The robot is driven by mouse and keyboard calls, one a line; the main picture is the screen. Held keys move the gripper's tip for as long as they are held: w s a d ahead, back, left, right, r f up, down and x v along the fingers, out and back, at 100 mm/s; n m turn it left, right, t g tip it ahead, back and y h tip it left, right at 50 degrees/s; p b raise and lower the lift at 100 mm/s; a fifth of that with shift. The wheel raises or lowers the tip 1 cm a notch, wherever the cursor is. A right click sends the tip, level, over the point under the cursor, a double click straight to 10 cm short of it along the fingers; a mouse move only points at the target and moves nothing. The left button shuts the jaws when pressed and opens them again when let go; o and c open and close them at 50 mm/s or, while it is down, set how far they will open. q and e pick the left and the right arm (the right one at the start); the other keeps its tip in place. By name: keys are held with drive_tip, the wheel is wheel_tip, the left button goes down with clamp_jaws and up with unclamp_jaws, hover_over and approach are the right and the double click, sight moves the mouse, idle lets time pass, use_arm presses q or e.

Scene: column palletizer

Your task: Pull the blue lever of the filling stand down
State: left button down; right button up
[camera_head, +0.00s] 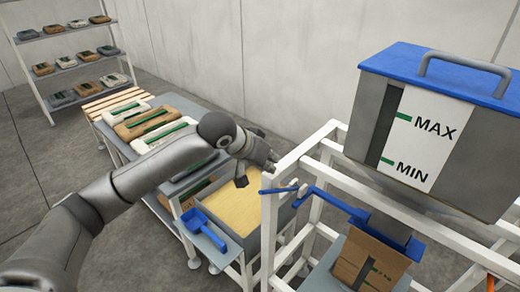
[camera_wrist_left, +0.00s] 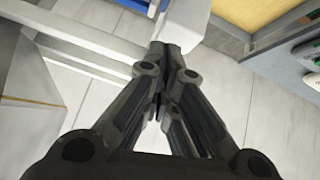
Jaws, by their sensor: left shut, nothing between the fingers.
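The filling stand is a white frame (camera_head: 300,150) carrying a grey hopper (camera_head: 480,150) with a blue lid and MAX and MIN marks. Its blue lever (camera_head: 278,190) sticks out to the left past the white post, below the top of the frame. My left gripper (camera_head: 271,165) is shut and empty, near the frame's left corner and above the lever in the head view. In the left wrist view the closed fingertips (camera_wrist_left: 166,50) appear against a white frame member. I cannot tell whether they touch it. My right gripper is not in view.
Left of the stand are a grey bin (camera_head: 254,239) of yellow grain, a blue scoop (camera_head: 203,228) and a table with bags (camera_head: 140,122). A shelf (camera_head: 62,62) with bags stands at the back left.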

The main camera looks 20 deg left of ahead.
sight(271, 179)
use_arm(q)
drive_tip(key=shift+s+a+f+p, duration=0.1)
drive_tip(key=shift+s+f+p, duration=0.25)
drive_tip(key=shift+s+f, duration=0.95)
drive_tip(key=shift+s, duration=0.05)
drive_tip(key=shift+w+f, duration=0.1)
drive_tip(key=shift+w, duration=0.05)
